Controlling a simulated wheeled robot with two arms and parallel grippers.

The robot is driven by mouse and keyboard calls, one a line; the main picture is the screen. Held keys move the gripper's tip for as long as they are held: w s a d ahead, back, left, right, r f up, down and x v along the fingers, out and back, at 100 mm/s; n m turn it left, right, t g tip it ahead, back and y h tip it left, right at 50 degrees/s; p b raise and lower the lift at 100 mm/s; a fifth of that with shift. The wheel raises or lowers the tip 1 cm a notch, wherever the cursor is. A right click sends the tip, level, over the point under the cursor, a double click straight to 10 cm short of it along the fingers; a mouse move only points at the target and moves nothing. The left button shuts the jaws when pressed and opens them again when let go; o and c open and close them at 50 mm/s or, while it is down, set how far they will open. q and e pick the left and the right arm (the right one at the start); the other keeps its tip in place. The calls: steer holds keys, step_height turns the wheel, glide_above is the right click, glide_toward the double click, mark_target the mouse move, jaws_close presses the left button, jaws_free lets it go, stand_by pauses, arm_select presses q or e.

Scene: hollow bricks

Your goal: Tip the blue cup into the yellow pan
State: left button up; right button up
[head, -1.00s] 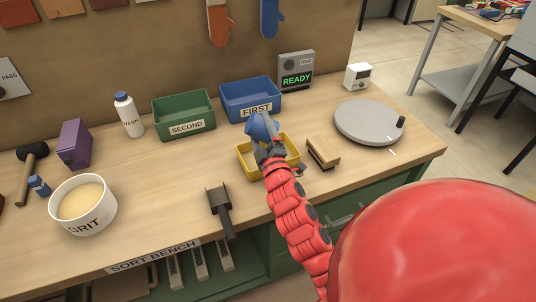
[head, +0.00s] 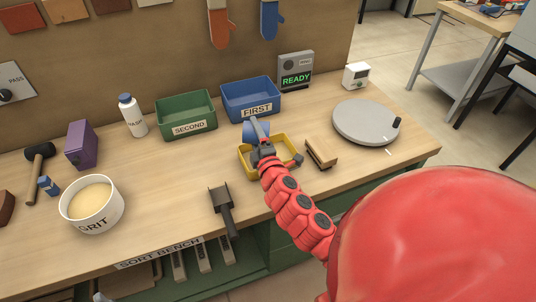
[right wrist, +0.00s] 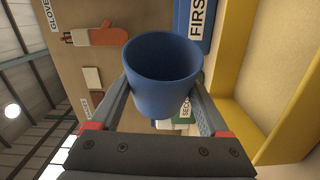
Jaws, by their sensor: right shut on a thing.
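My right gripper (head: 256,141) is shut on the blue cup (head: 255,131) and holds it over the yellow pan (head: 289,143). In the right wrist view the cup (right wrist: 160,80) sits between the two fingers, tipped over onto its side. The part of its inside that shows looks plain blue; no contents can be made out. The pan (right wrist: 235,75) is at the right of that view, below the cup, since the picture is turned sideways. The gripper and cup hide much of the pan in the head view. My left gripper is not in view.
Behind the pan stand the blue FIRST bin (head: 272,97) and green SECOND bin (head: 205,111). A brush (head: 321,152) lies close right of it, then a grey turntable (head: 363,121). A dark scoop (head: 223,205) lies in front left, and a GRIT bowl (head: 93,218) stands far left.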

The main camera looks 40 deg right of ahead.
steer(key=shift+w+a+f+n+g+p, duration=0.2)
steer(key=shift+n+g+p, duration=0.1)
steer(key=shift+n+p, duration=0.4)
steer(key=shift+a+f+n, duration=0.1)
steer(key=shift+f+n, duration=0.2)
steer(key=shift+n, duration=0.2)
steer(key=shift+r+n+g+p, duration=0.2)
steer(key=shift+n+g+p, duration=0.15)
steer(key=shift+p, duration=0.45)
steer(key=shift+w+a+n+g+p, duration=0.1)
steer(key=shift+a+n+g+p, duration=0.2)
steer(key=shift+n+p, duration=0.55)
steer(key=n+g+p, duration=0.1)
steer(key=p, duration=0.2)
steer(key=shift+p, duration=0.3)
steer(key=shift+d+f+n, duration=0.1)
steer(key=shift+f+n, duration=0.15)
steer(key=shift+n, duration=0.05)
